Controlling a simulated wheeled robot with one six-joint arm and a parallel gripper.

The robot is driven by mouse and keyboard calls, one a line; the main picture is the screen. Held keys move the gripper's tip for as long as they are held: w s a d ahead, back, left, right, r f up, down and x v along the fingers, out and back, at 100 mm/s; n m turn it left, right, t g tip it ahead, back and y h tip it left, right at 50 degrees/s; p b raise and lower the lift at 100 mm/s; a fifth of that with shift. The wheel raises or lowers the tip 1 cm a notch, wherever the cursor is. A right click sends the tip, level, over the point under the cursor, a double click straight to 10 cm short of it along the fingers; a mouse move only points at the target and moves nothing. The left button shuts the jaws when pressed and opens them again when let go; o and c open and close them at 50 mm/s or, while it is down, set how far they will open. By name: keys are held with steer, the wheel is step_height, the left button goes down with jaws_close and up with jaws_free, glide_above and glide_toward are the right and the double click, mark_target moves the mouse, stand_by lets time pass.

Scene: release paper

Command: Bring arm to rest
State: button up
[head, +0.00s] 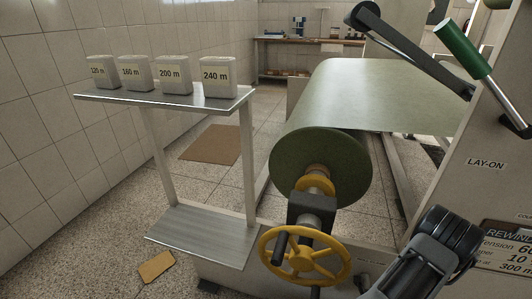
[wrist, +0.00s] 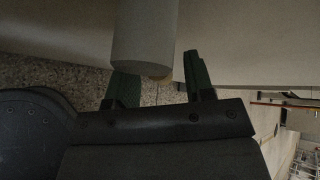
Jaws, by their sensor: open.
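In the wrist view my gripper (wrist: 158,63) is open, its two dark green fingers set apart. A pale grey cylinder with a rounded end (wrist: 145,35) shows at the gap between the fingers. I cannot tell whether it stands between them or beyond them, and no contact is clear. In the head view a dark grey and black jointed part, which looks like my arm (head: 432,255), rises at the lower right beside the machine panel. I cannot make out the fingers there.
A machine holds a large green roll (head: 318,165) with a yellow handwheel (head: 305,255) below. A green-handled lever (head: 463,50) and a black bar (head: 410,50) stand at upper right. A metal stand (head: 150,93) carries several labelled blocks at left. Tiled floor lies between.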

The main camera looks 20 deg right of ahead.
steer(key=shift+w+d+f, duration=0.2)
steer(key=shift+d+f, duration=0.05)
steer(key=shift+d, duration=0.1)
steer(key=shift+r, duration=0.1)
